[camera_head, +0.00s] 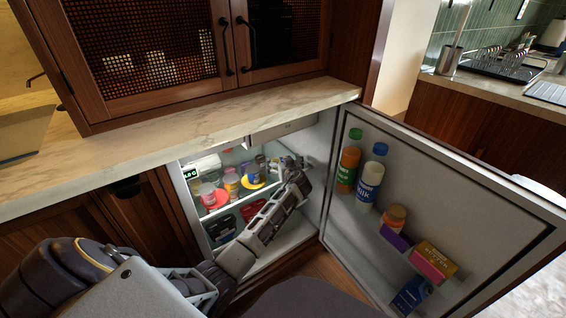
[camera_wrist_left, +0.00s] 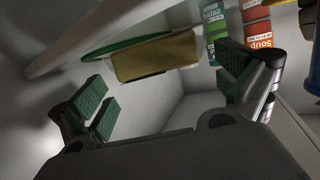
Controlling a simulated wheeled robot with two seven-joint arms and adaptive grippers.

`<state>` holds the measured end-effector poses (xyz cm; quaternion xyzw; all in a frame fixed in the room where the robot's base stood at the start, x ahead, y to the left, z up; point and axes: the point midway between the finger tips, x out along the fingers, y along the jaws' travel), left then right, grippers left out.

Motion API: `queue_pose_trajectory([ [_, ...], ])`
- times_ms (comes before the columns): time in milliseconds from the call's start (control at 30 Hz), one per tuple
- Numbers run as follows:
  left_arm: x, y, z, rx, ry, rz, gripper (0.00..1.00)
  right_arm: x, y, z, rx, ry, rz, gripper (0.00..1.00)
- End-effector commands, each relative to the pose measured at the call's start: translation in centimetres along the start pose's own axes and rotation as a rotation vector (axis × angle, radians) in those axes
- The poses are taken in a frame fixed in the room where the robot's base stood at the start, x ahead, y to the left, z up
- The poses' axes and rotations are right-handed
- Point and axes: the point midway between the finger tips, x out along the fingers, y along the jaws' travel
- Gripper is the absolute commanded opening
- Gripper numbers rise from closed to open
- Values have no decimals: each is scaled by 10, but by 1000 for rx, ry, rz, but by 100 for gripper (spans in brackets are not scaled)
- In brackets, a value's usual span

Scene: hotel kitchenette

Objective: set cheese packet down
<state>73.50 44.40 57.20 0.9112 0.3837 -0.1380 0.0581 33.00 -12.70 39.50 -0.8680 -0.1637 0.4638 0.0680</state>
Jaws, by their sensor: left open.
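A yellowish block (camera_wrist_left: 155,58), which looks like the cheese packet, rests against a green plate-like rim (camera_wrist_left: 125,46) in the left wrist view. I cannot pick it out in the head view. My left gripper (camera_head: 288,164) reaches into the open fridge at the right end of its upper shelf. In the left wrist view the gripper (camera_wrist_left: 168,88) is open, with its green-padded fingers wide apart. The block shows beyond and between the fingers, with visible gaps on both sides. My right gripper is not in view.
The fridge shelf holds several cans and cups, including a soup can (camera_wrist_left: 258,35) near the right finger. The open fridge door (camera_head: 450,200) stands to the right with a milk bottle (camera_head: 370,183) and boxes. A marble counter (camera_head: 200,135) runs above the fridge.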

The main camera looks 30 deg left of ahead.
Motion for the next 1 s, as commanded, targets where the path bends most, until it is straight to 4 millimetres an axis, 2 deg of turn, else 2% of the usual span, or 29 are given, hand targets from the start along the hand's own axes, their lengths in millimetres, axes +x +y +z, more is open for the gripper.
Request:
queue_pose_trajectory([
  [500, -62, 0, -1, 0, -1, 1, 100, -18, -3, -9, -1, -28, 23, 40],
  [700, -88, 0, -1, -1, -1, 0, 100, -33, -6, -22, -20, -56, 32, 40],
  [1000, -112, 0, -1, -1, 0, 0, 100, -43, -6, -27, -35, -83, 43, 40],
])
